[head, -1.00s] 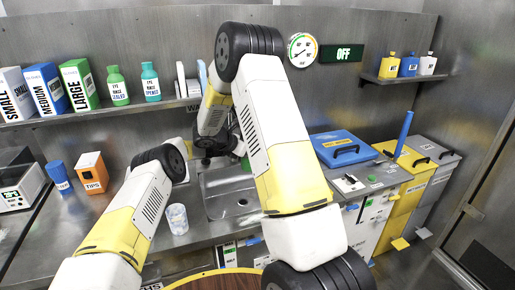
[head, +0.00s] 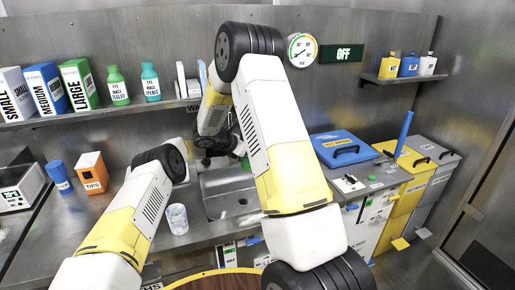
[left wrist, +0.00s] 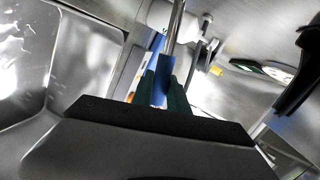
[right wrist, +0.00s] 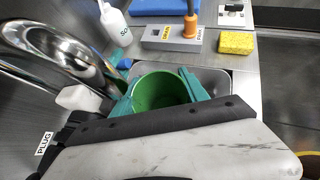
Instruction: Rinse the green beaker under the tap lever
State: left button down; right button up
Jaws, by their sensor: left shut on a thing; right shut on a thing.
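The green beaker (right wrist: 162,92) is between the teal fingers of my right gripper (right wrist: 158,98) in the right wrist view, its open mouth facing the camera. My right gripper is shut on it, beside the curved chrome tap (right wrist: 62,48). In the left wrist view my left gripper (left wrist: 164,92) is shut on a blue piece (left wrist: 160,88) at the end of a chrome rod (left wrist: 175,30), which looks like the tap lever. In the head view my arms hide most of the tap and both grippers. No water stream can be made out.
The steel sink (head: 232,197) lies below, with a clear cup (head: 177,218) on the counter to its left. In the right wrist view a yellow sponge (right wrist: 236,42), a grey box (right wrist: 172,38) and a white bottle (right wrist: 117,24) stand near the beaker. A wall sign (head: 343,54) reads OFF.

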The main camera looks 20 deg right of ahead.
jog(key=shift+s, duration=0.1)
pick_arm(q)
jog(key=shift+w+a+f+g, duration=0.2)
jog(key=shift+a+f+g, duration=0.15)
jog(key=shift+a, duration=0.3)
jog(key=shift+s+r+m, duration=0.1)
jog(key=shift+s+m, duration=0.1)
jog(key=shift+m, duration=0.2)
jog(key=c, duration=1.3)
grip_release()
jog(key=shift+c, duration=0.2)
jog(key=shift+o, duration=0.2)
jog(key=shift+d+r, duration=0.1)
jog(key=shift+r, duration=0.05)
jog(key=shift+r, duration=0.1)
jog(key=v, duration=1.2)
